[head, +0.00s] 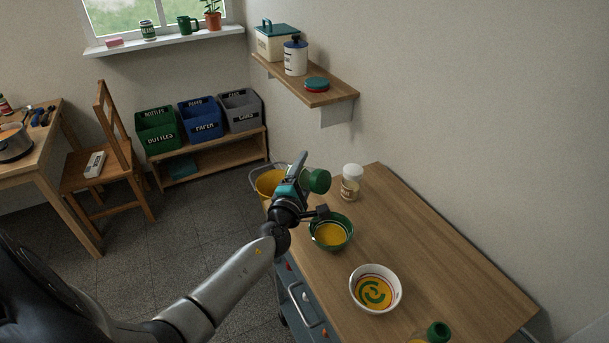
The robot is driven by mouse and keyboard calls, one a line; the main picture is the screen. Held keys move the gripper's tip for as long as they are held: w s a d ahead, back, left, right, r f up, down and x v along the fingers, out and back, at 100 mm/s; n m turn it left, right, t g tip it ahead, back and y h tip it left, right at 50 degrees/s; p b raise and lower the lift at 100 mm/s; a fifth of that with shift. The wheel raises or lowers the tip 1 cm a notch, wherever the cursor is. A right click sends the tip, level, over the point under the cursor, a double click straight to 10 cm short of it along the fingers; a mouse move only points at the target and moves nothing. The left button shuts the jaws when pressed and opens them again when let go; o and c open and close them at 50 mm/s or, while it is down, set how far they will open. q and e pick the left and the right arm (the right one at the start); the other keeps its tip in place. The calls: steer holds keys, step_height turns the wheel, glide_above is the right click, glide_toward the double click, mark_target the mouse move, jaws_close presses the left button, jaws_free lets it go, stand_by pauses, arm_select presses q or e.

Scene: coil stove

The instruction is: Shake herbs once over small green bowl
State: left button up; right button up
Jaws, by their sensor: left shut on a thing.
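The herbs shaker (318,181) shows mainly as a green round cap. My left gripper (303,178) is shut on it, and the fingers hide most of its body. The cap points to the right, so the shaker looks tilted; I cannot tell how far. It is held in the air above the far left part of the wooden worktop. The small green bowl (347,240) stands on the worktop just below and right of the gripper, with yellow contents. Part of my gripper's wrist overlaps its left rim. My right gripper is not in view.
A white-capped jar (351,185) stands behind the green bowl. A white bowl (399,293) with yellow and green contents stands nearer, and a green-capped bottle (438,332) is at the bottom edge. The worktop's (440,250) right side is clear. A yellow bucket (265,185) is beyond the left edge.

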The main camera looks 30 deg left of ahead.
mark_target(323, 171)
arm_select(q)
steer(key=shift+s+d+f+m+t+b, duration=0.1)
steer(key=shift+d+m+t+b, duration=0.4)
steer(key=shift+m+b, duration=0.5)
steer(key=d+m+b, duration=0.1)
steer(key=m, duration=0.1)
steer(key=m+t+b, duration=0.1)
steer(key=m, duration=0.1)
steer(key=shift+s+d+h, duration=0.15)
steer(key=shift+d+h, duration=0.15)
steer(key=shift+d, duration=0.1)
steer(key=m, duration=0.1)
steer(key=d+m+t+h+b, duration=0.1)
steer(key=m, duration=0.1)
steer(key=d+m+b, duration=0.1)
steer(key=m, duration=0.1)
steer(key=shift+s+r+t+h, duration=0.2)
steer(key=shift+t+h, duration=0.1)
steer(key=shift+t, duration=0.1)
steer(key=shift+d+r+m+t+h+b, duration=0.1)
steer(key=shift+d+m+t+h+b, duration=0.2)
steer(key=shift+m, duration=0.45)
steer(key=shift+d+r+m+t+h+b, duration=0.15)
steer(key=shift+d+m+h, duration=0.2)
steer(key=shift+m, duration=0.4)
step_height(323, 171, up, 4)
steer(key=p, duration=0.4)
steer(key=shift+r, duration=0.25)
steer(key=shift+f, duration=0.1)
